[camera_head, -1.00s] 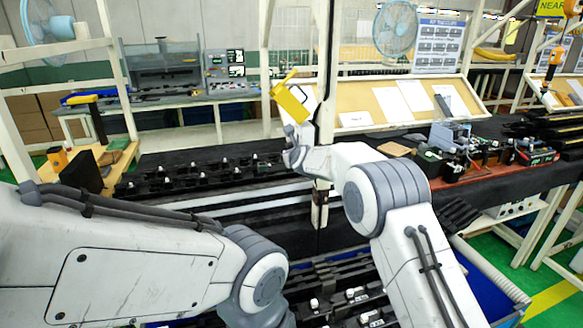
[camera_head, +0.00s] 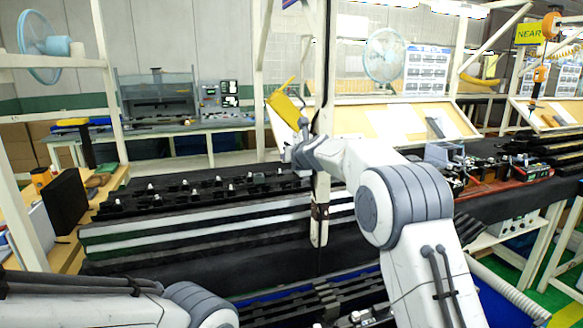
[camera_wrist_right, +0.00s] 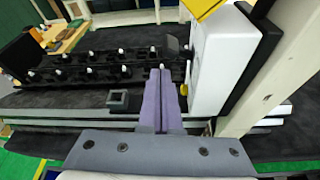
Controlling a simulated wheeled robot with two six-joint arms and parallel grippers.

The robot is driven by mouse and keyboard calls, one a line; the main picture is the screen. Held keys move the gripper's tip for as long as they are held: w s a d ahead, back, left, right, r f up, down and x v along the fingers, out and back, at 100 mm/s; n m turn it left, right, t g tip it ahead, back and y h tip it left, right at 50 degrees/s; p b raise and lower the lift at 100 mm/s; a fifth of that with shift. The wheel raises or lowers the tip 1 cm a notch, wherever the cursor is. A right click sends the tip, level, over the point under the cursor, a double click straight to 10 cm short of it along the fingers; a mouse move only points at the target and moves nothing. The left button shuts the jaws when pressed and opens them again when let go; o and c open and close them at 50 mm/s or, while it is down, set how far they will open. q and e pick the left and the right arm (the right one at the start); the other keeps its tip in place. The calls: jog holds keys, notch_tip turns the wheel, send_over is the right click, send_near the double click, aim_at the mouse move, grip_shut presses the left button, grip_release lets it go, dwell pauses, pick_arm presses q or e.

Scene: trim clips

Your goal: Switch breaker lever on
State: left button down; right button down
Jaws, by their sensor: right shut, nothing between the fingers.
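A white box (camera_wrist_right: 218,62) is fixed to the pale post in the right wrist view. A yellow part (camera_head: 285,109) with a slanted upper arm sits at the post in the head view; its edge shows at the top of the right wrist view (camera_wrist_right: 201,7). I cannot tell clearly which part is the breaker lever or its position. A small yellow piece (camera_wrist_right: 184,89) shows at the box's left side, close to my fingers. My right gripper (camera_head: 303,124) is shut and empty, just below the yellow part; contact is unclear. My left gripper is out of view.
The pale post (camera_head: 322,130) stands beside my right gripper. A black bench (camera_head: 200,195) with several small white-tipped parts lies behind and left. A red tray (camera_head: 505,180) with parts is at the right. A dark box (camera_head: 66,200) stands at the left.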

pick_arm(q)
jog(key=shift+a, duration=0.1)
pick_arm(e)
jog(key=shift+a, duration=0.1)
pick_arm(q)
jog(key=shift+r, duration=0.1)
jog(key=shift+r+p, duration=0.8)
jog(key=shift+p, duration=0.15)
pick_arm(e)
jog(key=shift+r, duration=0.75)
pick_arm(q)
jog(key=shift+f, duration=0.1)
